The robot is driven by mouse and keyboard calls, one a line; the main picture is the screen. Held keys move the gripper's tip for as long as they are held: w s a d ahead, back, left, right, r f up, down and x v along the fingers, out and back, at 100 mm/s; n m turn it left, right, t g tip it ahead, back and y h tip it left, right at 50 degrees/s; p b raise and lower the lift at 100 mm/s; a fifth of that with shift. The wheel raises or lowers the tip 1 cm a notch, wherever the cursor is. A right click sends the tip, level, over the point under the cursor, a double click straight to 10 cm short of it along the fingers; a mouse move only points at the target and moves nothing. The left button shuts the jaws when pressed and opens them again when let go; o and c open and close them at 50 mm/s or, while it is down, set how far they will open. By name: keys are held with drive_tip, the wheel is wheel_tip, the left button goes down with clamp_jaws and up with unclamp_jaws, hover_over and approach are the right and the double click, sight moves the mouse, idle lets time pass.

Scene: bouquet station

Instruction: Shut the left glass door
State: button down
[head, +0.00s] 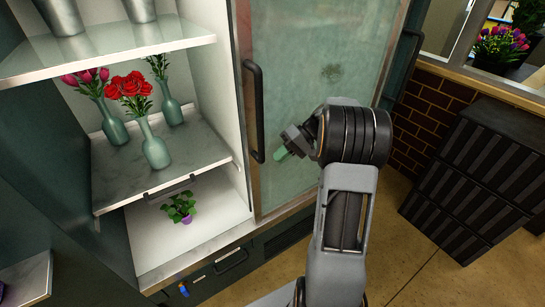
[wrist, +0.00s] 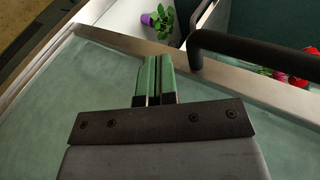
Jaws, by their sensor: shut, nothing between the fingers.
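A glass door (head: 297,80) with a pale metal frame covers the right part of the cabinet in the head view. The left part of the cabinet stands open. A black bar handle (head: 255,110) runs upright along the door's left edge. It also shows in the wrist view (wrist: 245,47), beyond and to the right of the fingers. My gripper (head: 281,153), with green fingertips, is shut and empty. It is in front of the glass, just right of the handle's lower end and apart from it. In the wrist view the gripper (wrist: 154,62) points toward the door's frame (wrist: 135,44). I cannot tell whether it touches the glass.
The open shelves hold a vase of red roses (head: 155,148), other vases, metal buckets (head: 63,17) and a small plant in a purple pot (head: 186,218). Dark crates (head: 470,175) stand at the right by a brick wall. Some floor (head: 425,255) is clear between.

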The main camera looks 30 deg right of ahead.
drive_tip(key=shift+w+a+r, duration=0.1)
drive_tip(key=shift+a+r, duration=0.1)
drive_tip(key=shift+a, duration=0.55)
drive_tip(key=shift+a+r, duration=0.15)
drive_tip(key=shift+a, duration=0.6)
